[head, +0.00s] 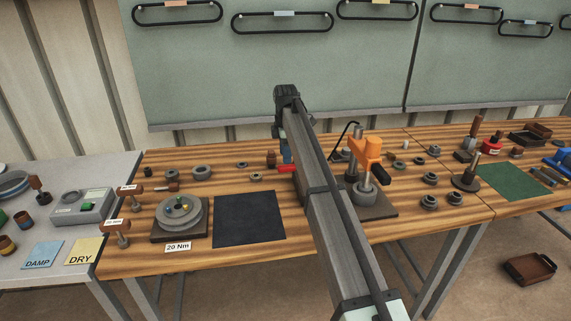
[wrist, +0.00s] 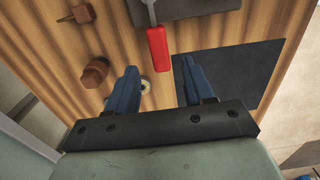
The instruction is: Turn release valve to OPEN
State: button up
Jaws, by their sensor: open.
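A red lever grip (head: 288,169) shows beside my arm in the head view, left of the orange press (head: 366,150). In the wrist view the red grip (wrist: 157,46) sits on a thin grey rod that runs to a dark plate at the top edge. It looks like the release valve's handle; no OPEN marking is readable. My gripper (wrist: 160,66) is open and empty, its blue fingers on either side of the line of the red grip. The grip lies just beyond the fingertips, with no clear contact. My arm hides part of the press area in the head view.
A black mat (head: 248,222) lies left of my arm. A round grey fixture (head: 181,215) stands farther left. Several grey rings lie around the table, one ring (wrist: 145,87) beside my left finger. Wood-handled tools (wrist: 95,72) lie at the left in the wrist view.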

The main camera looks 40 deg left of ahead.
aim_at(286, 166)
jog(key=shift+f, duration=2.4)
grip_shut()
